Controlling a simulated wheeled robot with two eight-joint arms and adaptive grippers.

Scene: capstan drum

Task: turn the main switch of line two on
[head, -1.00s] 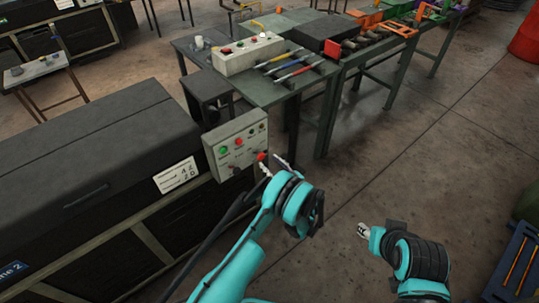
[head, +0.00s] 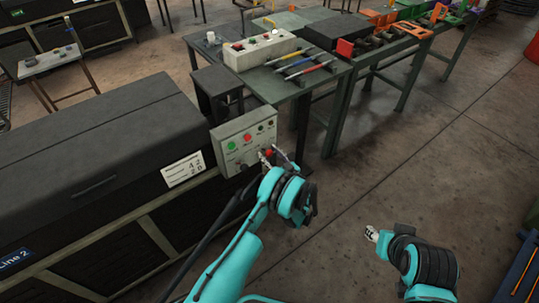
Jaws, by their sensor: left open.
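The grey control panel (head: 232,133) is on the end of the dark machine (head: 90,140) labelled Line 2 (head: 14,259). It carries a green button (head: 231,146), a red button (head: 247,138), small dark knobs and a lower dark knob (head: 243,167). A red part (head: 268,153) shows at the panel's lower right, between the fingers of my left gripper (head: 271,158). That gripper is open, at the panel's face; I cannot tell whether it touches the red part, which it partly hides. My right gripper (head: 371,234) is over the floor, away from the panel; its fingers are too small to read.
A green bench (head: 290,92) behind the panel holds a light control box (head: 262,50) and several coloured-handled tools (head: 305,68). A dark stand (head: 217,84) is beside the bench.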

